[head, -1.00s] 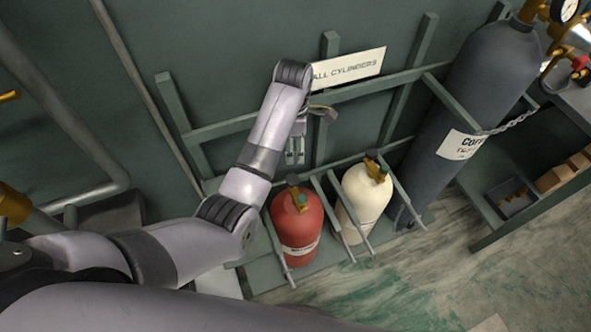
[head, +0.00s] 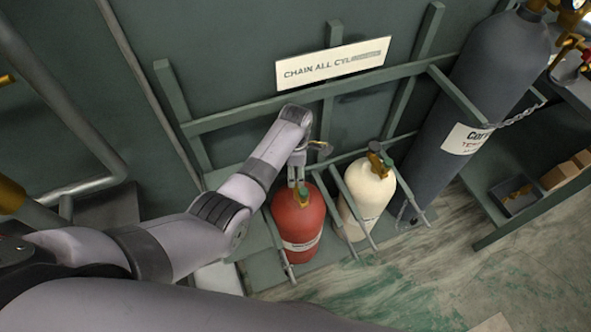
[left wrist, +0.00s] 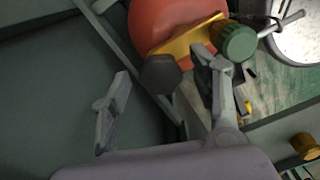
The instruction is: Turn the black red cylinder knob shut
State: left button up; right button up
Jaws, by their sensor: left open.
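The red cylinder (head: 298,222) stands upright in the rack; its top also shows in the left wrist view (left wrist: 165,22). Its brass valve (left wrist: 188,38) carries a black knob (left wrist: 160,74) at one end and a green knob (left wrist: 236,42) at the other. My left gripper (head: 297,182) is just above and behind the red cylinder's top. In the left wrist view it is open, and the black knob appears between its fingertips (left wrist: 161,68). I cannot tell whether a finger touches the knob or the valve. The arm hides the black knob in the head view.
A cream cylinder (head: 368,190) with a similar valve stands just right of the red one. Green rack rails (head: 270,240) flank both. A tall grey cylinder (head: 470,95) is chained farther right, beside a shelf with boxes. A wall sign (head: 310,70) hangs above.

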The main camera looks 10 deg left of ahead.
pick_arm(q)
jog(key=c, duration=1.1)
